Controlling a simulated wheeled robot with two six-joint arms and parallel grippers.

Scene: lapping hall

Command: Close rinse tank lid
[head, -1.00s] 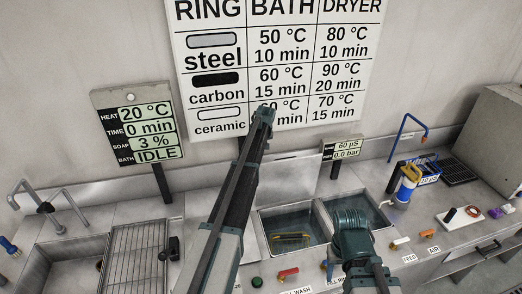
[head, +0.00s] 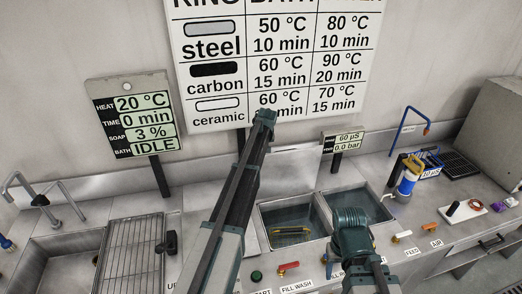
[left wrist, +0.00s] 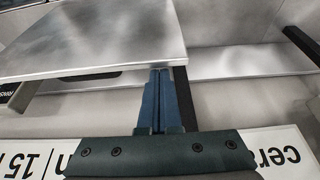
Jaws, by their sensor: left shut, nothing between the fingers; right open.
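A steel lid panel (head: 291,172) stands raised behind the two open tanks. The left tank (head: 268,213) holds a yellow item; the right tank (head: 372,203), above a partly hidden rinse label, is half covered by my right arm. In the left wrist view, a broad steel plate (left wrist: 85,38), seemingly the lid, lies just beyond my left gripper (left wrist: 160,88). That gripper is shut and empty, near the plate's edge; contact is unclear. In the head view its fingers are hidden by its arm. My right gripper (head: 351,216) is open above the right tank.
A small display (head: 343,138) on a post stands behind the right tank. A wire rack (head: 130,255) is at left. A blue and yellow bottle (head: 408,180) stands at right.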

